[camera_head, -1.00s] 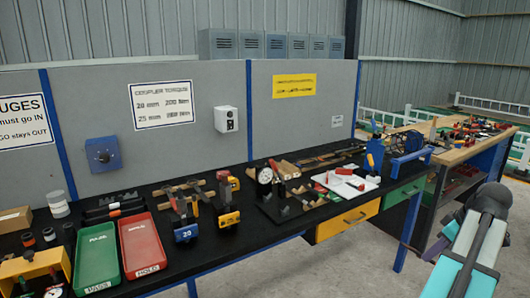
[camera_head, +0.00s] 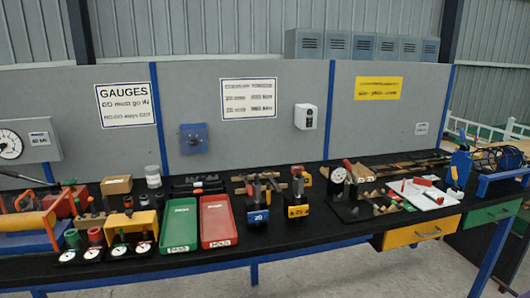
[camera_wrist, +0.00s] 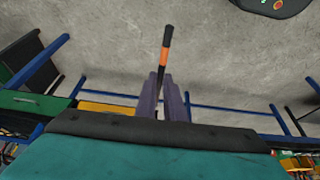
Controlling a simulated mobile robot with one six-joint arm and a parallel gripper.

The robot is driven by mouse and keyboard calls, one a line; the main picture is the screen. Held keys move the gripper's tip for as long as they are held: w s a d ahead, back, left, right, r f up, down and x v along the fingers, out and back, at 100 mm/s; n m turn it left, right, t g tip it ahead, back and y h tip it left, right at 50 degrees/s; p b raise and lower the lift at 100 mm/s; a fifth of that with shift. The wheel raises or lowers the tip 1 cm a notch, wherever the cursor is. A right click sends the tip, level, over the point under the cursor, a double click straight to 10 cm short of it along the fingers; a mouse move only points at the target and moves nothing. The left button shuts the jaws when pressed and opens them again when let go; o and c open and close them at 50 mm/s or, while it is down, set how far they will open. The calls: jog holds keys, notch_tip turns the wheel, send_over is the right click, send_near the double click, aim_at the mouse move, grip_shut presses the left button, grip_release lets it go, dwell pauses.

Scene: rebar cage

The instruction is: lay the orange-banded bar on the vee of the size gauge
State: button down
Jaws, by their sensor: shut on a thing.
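The orange-banded bar (camera_wrist: 164,57) is dark with an orange band near its outer part. It shows in the wrist view, sticking out beyond my gripper (camera_wrist: 166,93), whose fingers are shut on its near end. My gripper is out of the head view. A dial gauge (camera_head: 339,175) on a black base stands on the bench right of centre in the head view; it looks like the size gauge. Small grey pieces sit at its base, but its vee is too small to make out. The bar is well away from it, over bare floor.
The long black bench (camera_head: 330,225) is crowded. Left of the dial gauge are yellow and blue blocks, a red tray (camera_head: 215,222) and a green tray (camera_head: 180,224). A white tray (camera_head: 425,194) lies right of it. Grey concrete floor (camera_wrist: 220,45) is clear under the bar.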

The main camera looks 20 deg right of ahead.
jog(key=w+a+r+n+g+y, duration=0.1)
jog(key=w+a+n, duration=0.3)
jog(key=w+a, duration=0.95)
jog(key=w+a+r+n+y, duration=0.1)
jog(key=w+a+n+y, duration=0.15)
jog(key=w+a, duration=1.1)
jog(key=w+a+r+m+h, duration=0.1)
jog(key=w+a, duration=0.4)
jog(key=a, duration=0.5)
jog(key=w+a+r+m+h, duration=0.1)
jog(key=w+a+m, duration=0.2)
jog(key=a, duration=0.8)
jog(key=w+a+m+t+h, duration=0.1)
jog(key=w+a+m, duration=0.1)
jog(key=w+a, duration=0.5)
jog(key=shift+w+a+r, duration=0.2)
jog(key=shift+a+r, duration=0.2)
jog(key=shift+a, duration=1.25)
jog(key=shift+m+h, duration=0.25)
jog(key=shift+x, duration=3)
